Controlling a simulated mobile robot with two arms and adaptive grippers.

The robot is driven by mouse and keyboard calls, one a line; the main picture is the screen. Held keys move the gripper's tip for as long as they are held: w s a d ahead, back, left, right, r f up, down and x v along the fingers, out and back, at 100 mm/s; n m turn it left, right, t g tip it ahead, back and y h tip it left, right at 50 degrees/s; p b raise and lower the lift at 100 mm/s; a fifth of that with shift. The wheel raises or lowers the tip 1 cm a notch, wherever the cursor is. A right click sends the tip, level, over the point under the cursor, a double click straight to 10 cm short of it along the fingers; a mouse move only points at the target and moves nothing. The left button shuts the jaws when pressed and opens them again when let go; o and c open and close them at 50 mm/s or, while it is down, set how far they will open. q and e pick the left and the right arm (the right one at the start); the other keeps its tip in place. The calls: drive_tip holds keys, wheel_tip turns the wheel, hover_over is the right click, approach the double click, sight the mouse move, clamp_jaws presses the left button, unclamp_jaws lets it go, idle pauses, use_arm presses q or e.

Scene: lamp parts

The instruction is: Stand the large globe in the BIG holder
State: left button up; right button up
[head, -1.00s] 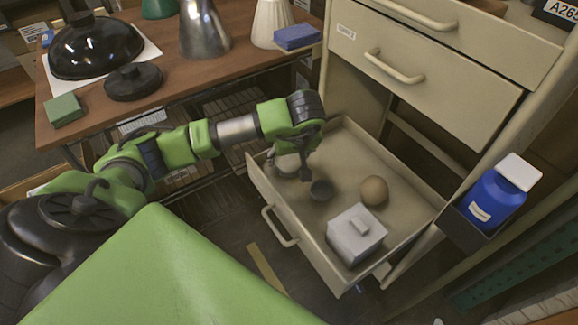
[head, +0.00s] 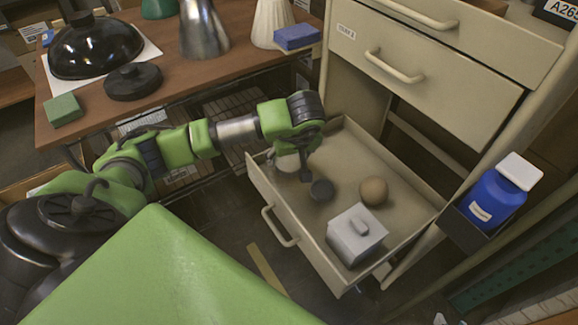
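My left gripper (head: 292,165) points down into the back left part of the open drawer (head: 340,157). A pale rounded object (head: 286,161) shows partly beside and behind its fingers. It may be a globe, but my gripper hides much of it, and I cannot tell whether the fingers grip it. A small dark round piece (head: 322,190) lies just right of the fingers, and a brown ball (head: 374,191) lies farther right. I cannot make out a holder marked BIG. My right gripper is not in view.
A blue bottle (head: 492,197) stands in a side bracket on the right. The wooden table (head: 165,80) holds dark domes, metal and pale shades, and green and blue blocks. Closed drawers rise behind.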

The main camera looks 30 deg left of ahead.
use_arm(q)
drive_tip(key=shift+f, duration=0.2)
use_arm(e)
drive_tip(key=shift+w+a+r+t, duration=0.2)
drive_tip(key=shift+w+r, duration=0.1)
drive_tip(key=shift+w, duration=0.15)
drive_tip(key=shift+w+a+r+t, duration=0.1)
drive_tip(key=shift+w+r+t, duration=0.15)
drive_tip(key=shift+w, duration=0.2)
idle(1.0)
use_arm(q)
drive_tip(key=o, duration=1.1)
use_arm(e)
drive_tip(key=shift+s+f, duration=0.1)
use_arm(q)
drive_tip(key=v, duration=1.2)
drive_tip(key=shift+s, duration=0.1)
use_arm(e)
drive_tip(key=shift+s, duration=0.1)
